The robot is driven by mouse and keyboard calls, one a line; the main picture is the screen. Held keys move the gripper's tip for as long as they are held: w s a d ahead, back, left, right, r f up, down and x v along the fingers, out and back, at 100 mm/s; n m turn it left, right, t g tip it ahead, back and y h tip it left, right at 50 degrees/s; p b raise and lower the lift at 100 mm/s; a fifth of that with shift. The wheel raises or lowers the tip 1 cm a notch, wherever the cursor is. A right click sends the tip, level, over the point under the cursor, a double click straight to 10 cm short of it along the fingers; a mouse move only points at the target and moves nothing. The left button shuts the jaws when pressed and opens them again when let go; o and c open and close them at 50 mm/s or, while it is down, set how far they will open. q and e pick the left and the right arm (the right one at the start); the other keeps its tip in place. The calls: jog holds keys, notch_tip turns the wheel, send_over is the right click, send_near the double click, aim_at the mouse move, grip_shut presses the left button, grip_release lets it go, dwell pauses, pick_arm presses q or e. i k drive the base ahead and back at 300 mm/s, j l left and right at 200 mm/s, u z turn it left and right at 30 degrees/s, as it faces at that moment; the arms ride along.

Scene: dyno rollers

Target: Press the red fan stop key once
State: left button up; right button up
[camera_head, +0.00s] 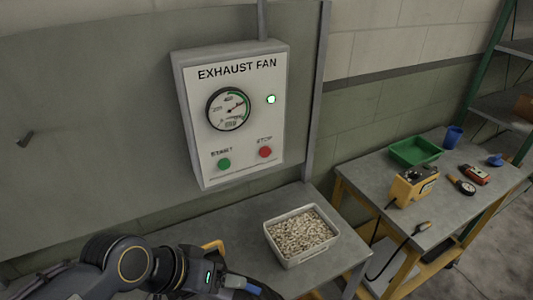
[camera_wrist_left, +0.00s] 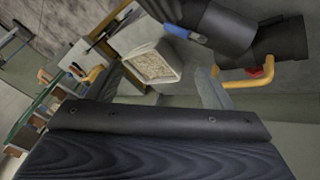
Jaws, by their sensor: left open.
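The red stop key (camera_head: 265,152) is a round button at the lower right of the white exhaust fan panel (camera_head: 206,164), under the word STOP. The green start key (camera_head: 224,164) is to its left. A green lamp (camera_head: 271,99) glows at the upper right of the panel. In the head view my left arm comes in at the bottom left, well below the panel, with nothing at the stop key. In the left wrist view my left gripper (camera_wrist_left: 163,84) is open, its two grey fingers spread and empty. My right gripper is not in view.
A gauge (camera_head: 229,109) sits on the panel above the keys. A bench (camera_head: 336,255) below carries a white tub (camera_head: 291,262) of pale pellets. Right of it a second table holds a green tray (camera_head: 415,151) and a yellow device (camera_head: 412,187). The space before the panel is clear.

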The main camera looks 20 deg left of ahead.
aim_at(265, 152)
jog(key=i+l+u, duration=0.2)
jog(key=l, duration=0.25)
jog(key=l+u, duration=0.15)
jog(key=l, duration=0.3)
jog(key=i+l+u, duration=0.2)
jog(key=l, duration=0.3)
jog(key=k, duration=0.1)
